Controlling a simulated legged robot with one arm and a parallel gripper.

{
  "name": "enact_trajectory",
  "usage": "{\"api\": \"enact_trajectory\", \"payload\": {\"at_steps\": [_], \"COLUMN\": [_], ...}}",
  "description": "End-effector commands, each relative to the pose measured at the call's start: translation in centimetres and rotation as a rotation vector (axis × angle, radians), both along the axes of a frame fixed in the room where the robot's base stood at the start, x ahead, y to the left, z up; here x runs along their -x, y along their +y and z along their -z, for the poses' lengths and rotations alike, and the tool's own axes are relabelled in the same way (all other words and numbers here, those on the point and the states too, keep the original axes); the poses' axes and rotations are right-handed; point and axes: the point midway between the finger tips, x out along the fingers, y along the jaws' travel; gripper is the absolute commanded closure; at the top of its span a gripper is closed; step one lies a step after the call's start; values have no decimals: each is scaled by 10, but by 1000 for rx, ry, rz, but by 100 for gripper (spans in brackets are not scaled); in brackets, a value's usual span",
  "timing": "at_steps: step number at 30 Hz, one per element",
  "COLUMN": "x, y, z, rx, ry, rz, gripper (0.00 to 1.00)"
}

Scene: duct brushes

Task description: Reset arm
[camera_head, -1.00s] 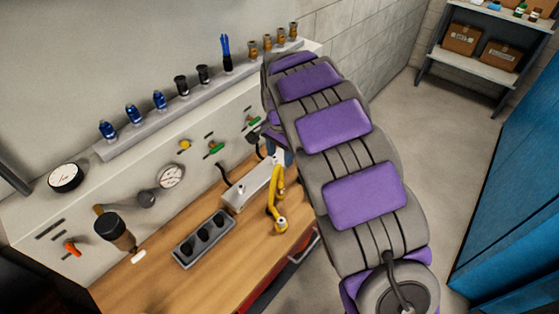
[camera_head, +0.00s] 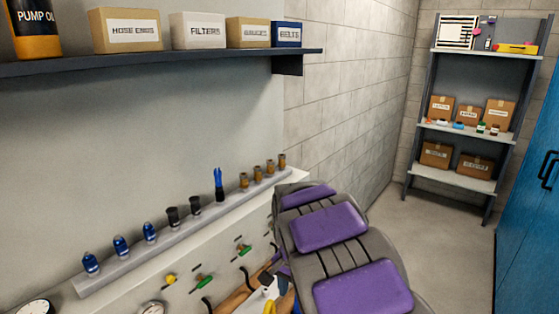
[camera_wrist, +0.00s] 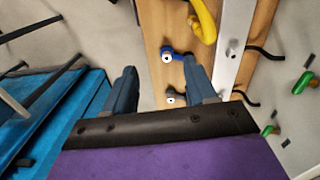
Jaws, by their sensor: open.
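My gripper (camera_wrist: 158,72) is open in the wrist view.
A dark shelf (camera_head: 190,57) with boxes runs above the ledge. Blue cabinets (camera_head: 527,220) stand at right, a storage rack (camera_head: 450,180) at the back. Floor between is clear.

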Motion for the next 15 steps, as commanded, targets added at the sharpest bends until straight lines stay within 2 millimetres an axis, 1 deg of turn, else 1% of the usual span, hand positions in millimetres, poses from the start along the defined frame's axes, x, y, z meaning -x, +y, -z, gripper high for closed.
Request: {"api": "enact_trajectory", "payload": {"at_steps": [1,6,11,12,14,15], "x": [15,66,119,133,153,168], "y": [-12,-45,-68,-73,-80,-83], "z": [-10,-31,-44,-46,-49,-50], "rx": [3,6,0,-4,-10,-16], "ry": [3,26,52,59,67,76], "rz": [-11,-77,-151,-172,-206,-228], "gripper": [44,44,44,44,44,44]}}
